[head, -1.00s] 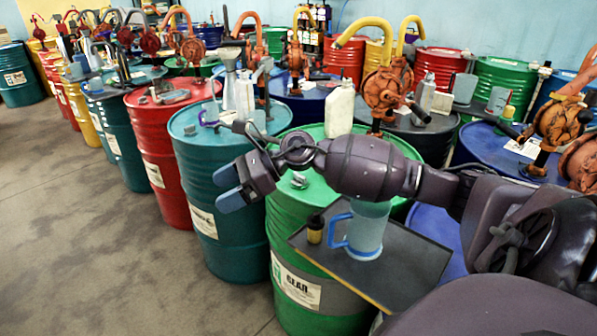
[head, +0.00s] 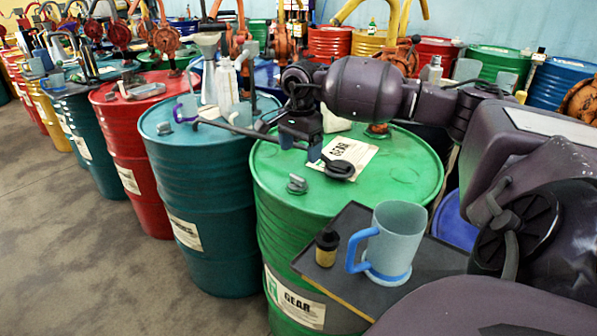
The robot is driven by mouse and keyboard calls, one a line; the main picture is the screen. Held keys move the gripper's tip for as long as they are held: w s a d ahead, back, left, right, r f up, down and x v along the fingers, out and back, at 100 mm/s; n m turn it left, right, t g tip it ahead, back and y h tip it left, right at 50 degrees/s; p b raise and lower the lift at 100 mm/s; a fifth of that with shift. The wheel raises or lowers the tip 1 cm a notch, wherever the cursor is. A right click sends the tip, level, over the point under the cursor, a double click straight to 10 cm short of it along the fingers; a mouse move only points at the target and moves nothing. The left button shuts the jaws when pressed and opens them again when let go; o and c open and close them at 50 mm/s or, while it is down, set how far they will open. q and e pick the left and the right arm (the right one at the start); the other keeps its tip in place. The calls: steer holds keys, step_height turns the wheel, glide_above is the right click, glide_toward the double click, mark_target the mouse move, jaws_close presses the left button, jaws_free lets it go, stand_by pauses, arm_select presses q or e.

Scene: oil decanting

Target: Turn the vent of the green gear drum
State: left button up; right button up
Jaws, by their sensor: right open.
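The green gear drum (head: 415,180) stands upright right of centre, with a white GEAR label (head: 295,300) on its side. A small grey knob, which looks like the vent (head: 297,185), stands on its lid near the front left edge. My right gripper (head: 300,147) hangs over the lid's back left part, behind the knob and apart from it in the picture. Its blue-tipped fingers are parted and empty, pointing down. A black round piece with a dark rod (head: 340,170) shows beside the fingers; I cannot tell what it rests on. My left gripper is out of view.
A grey shelf (head: 345,228) at the drum's front right holds a translucent blue-handled jug (head: 395,240) and a small dark-capped bottle (head: 327,248). A teal drum (head: 200,185) with a funnel and bottles stands close left. A white sheet (head: 355,150) lies on the green lid.

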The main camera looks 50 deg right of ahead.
mark_target(298, 182)
step_height(298, 182, down, 8)
steer(key=shift+r, duration=0.1)
steer(key=shift+c, duration=0.3)
steer(key=c, duration=0.9)
steer(key=shift+o, duration=0.2)
